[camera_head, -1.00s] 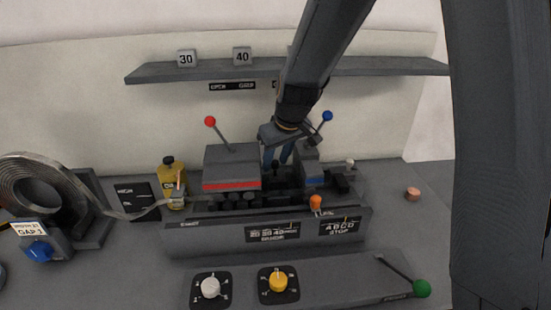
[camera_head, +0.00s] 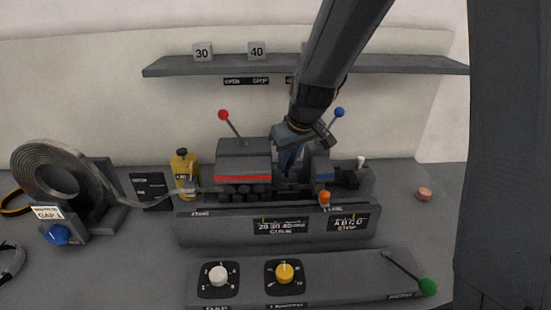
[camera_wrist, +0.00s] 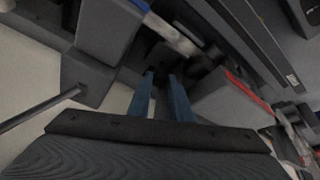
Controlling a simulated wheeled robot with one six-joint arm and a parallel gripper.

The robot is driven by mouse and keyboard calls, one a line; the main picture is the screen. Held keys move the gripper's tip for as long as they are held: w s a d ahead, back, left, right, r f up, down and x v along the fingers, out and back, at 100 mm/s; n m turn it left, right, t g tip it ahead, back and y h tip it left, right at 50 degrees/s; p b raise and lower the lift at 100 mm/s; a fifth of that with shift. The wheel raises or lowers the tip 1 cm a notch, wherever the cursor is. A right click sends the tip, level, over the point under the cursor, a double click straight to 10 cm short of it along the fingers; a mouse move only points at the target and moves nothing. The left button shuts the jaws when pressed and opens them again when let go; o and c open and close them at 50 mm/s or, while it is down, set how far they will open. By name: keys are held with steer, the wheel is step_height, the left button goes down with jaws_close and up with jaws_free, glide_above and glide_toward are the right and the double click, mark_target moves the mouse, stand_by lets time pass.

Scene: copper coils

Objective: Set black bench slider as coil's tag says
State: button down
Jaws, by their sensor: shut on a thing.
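The metal coil (camera_head: 50,172) stands at the left, its strip running right toward the bench. Its white tag (camera_head: 47,213) reads "GAP 1"; a smaller line above is unreadable. The dark bench (camera_head: 190,235) carries a red-striped block (camera_head: 243,165) and a blue-striped block (camera_head: 322,168). My gripper (camera_head: 288,160) reaches down between these blocks. In the wrist view its two blue fingers (camera_wrist: 161,78) are shut on a small dark part, apparently the black slider, mostly hidden. The bench plate (camera_head: 282,227) shows numbers, about 20, 30 and 40; its marker setting is too small to read.
White (camera_head: 218,276) and yellow (camera_head: 285,272) knobs and a green-ended lever (camera_head: 427,287) are in front. Red (camera_head: 223,115) and blue (camera_head: 340,112) ball levers rise beside my arm. A yellow bottle (camera_head: 185,172) stands by the strip. A shelf (camera_head: 200,68) runs above.

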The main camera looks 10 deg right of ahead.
steer(key=shift+s, duration=0.15)
steer(key=c, duration=1.6)
jaws_free()
steer(key=shift+c, duration=0.2)
steer(key=a+b+v, duration=0.1)
steer(key=v, duration=0.6)
steer(key=shift+s+d+r+b, duration=0.2)
steer(key=shift+d+r+b, duration=0.15)
steer(key=shift+d, duration=0.2)
